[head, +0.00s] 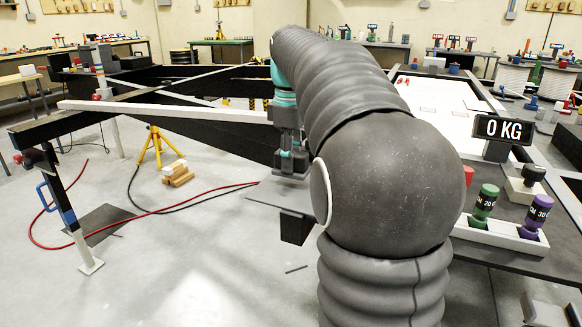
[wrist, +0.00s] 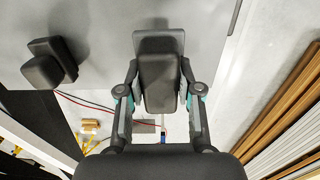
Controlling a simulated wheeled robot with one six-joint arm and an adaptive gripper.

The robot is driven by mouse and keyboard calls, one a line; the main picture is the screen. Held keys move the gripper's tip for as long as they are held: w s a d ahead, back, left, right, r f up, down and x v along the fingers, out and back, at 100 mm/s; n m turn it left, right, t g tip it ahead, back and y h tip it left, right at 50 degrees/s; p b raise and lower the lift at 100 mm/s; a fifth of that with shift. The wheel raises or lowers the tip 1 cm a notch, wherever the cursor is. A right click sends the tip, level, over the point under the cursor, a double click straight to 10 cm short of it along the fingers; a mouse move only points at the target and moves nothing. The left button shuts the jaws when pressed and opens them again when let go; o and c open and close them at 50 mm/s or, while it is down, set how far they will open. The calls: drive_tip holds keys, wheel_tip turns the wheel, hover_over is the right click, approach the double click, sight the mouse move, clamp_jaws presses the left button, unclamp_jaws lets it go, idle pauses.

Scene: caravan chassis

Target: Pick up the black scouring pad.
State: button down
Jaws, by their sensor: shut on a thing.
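My gripper (wrist: 160,72) is shut on a dark grey-black block with a flat plate behind it, which I take to be the black scouring pad (wrist: 158,88). One finger presses on each side of it. In the head view my gripper (head: 291,165) points down over a grey board (head: 262,197), left of my arm. The pad is hard to make out there. Whether it touches the board or hangs just above it, I cannot tell.
A similar dark block-shaped thing (wrist: 48,66) stands on the grey surface to the left in the wrist view. A white beam (head: 165,110) of the chassis runs left of my gripper. A yellow stand (head: 156,146) and a red hose (head: 125,222) are on the floor.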

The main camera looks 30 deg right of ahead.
drive_tip(key=s+d+r, duration=0.7)
drive_tip(key=d+r, duration=0.1)
drive_tip(key=d, duration=0.1)
drive_tip(key=shift+p, duration=0.35)
drive_tip(key=shift+s+d, duration=0.1)
